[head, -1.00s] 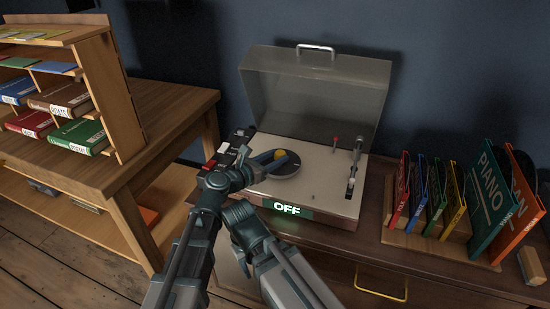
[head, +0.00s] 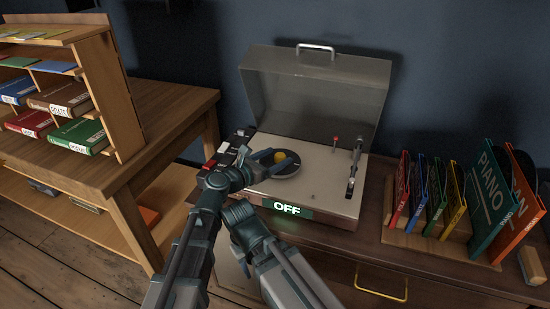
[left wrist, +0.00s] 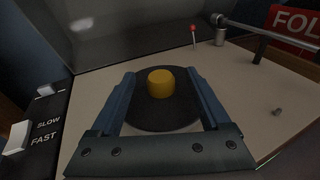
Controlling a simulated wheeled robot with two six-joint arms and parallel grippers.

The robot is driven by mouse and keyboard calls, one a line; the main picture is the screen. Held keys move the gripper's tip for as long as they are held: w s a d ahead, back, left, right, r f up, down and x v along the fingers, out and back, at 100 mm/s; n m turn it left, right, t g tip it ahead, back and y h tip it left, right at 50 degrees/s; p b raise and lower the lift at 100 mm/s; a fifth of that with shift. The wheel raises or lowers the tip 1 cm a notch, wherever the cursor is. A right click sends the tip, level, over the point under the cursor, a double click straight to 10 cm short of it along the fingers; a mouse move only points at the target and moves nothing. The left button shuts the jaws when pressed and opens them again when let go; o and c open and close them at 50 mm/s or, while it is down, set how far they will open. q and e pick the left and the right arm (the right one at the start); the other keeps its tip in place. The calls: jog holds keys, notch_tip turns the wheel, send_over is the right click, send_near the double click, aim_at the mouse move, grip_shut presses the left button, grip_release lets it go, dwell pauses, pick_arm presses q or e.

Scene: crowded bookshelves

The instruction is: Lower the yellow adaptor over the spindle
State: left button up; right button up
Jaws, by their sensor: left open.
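The yellow adaptor (head: 280,158) sits at the middle of the dark turntable platter (head: 292,184). In the left wrist view the adaptor (left wrist: 160,83) stands upright on the platter (left wrist: 146,121), between the two blue fingers. My left gripper (head: 279,163) is open around it, with a gap on both sides, touching neither side. The spindle is not visible; whether the adaptor is fully down on it cannot be told. My right gripper is not in view.
The record player's clear lid (head: 315,95) stands open behind. The tonearm (head: 353,172) and a red-tipped lever (head: 335,140) are to the right. An OFF sign (head: 287,208) glows at the front. Upright record sleeves (head: 490,195) stand farther right, and a bookshelf (head: 125,95) at left.

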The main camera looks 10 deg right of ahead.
pick_arm(q)
jog(key=p+v, duration=0.2)
jog(key=v, duration=1.1)
jog(key=shift+s+a, duration=0.2)
jog(key=shift+a, duration=0.15)
